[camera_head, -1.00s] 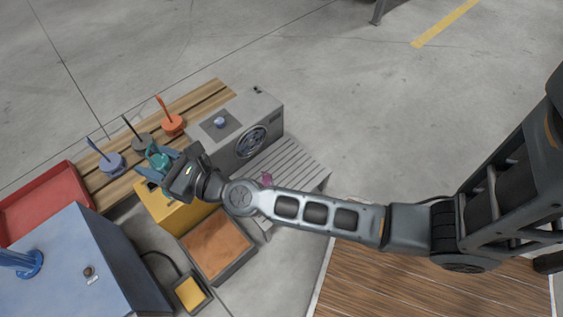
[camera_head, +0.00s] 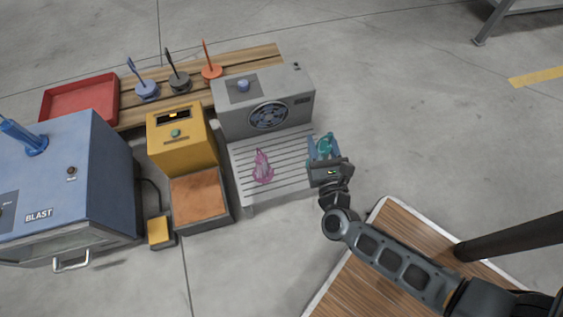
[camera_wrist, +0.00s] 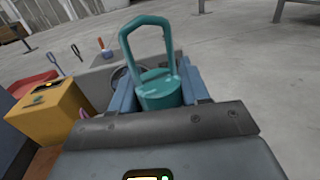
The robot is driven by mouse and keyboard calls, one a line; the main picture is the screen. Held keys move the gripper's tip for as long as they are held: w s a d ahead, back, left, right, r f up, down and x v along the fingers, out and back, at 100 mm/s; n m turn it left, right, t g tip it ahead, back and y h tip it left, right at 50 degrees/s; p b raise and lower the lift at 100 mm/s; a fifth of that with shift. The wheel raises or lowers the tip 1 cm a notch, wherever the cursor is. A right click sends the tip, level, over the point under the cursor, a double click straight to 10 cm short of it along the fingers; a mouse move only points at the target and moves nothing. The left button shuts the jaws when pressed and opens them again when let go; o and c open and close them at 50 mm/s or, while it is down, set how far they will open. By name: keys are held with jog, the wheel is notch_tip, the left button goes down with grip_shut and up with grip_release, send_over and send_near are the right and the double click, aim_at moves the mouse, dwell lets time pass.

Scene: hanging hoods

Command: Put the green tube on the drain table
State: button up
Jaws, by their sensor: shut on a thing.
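The green tube is a teal piece with a round body and a looped handle. My gripper (camera_head: 324,150) is shut on the green tube (camera_head: 326,143). In the wrist view the tube (camera_wrist: 158,92) stands upright between the blue fingers (camera_wrist: 160,95), its loop pointing up. The drain table (camera_head: 284,188) is a light grey slatted table in front of a grey fan box. My gripper holds the tube at the table's right edge in the head view; its height above the table is hard to tell. A pink, flame-shaped item (camera_head: 262,167) is on the table's left half.
The grey fan box (camera_head: 300,100) stands behind the drain table. A yellow box (camera_head: 182,140) and an orange-brown pad (camera_head: 199,197) are to its left. A wooden rack (camera_head: 250,60) holds blue, dark and orange handled pieces. A blue BLAST cabinet (camera_head: 75,175) and red tray (camera_head: 80,103) are further left.

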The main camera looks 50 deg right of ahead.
jog(key=s, duration=0.1)
jog(key=s+f, duration=0.1)
jog(key=s+m+g+h, duration=0.1)
jog(key=shift+s+d+f, duration=0.25)
jog(key=shift+f, duration=0.05)
jog(key=shift+d+f+b, duration=0.1)
jog(key=shift+f+b, duration=0.15)
jog(key=shift+b, duration=0.05)
jog(key=w+d+f+b, duration=0.1)
jog(key=w+f+b, duration=0.1)
jog(key=w+f, duration=0.1)
jog(key=w+d+f+b, duration=0.1)
jog(key=w+f+b, duration=0.1)
jog(key=w+f, duration=0.2)
jog(key=w+d+f+b, duration=0.1)
jog(key=w+f+b, duration=0.1)
jog(key=w+f, duration=0.1)
jog(key=shift+w+d+f+b, duration=0.2)
jog(key=shift+w+f+b, duration=0.05)
jog(key=shift+f+b, duration=0.1)
jog(key=o, duration=1.2)
jog(key=shift+f, duration=0.1)
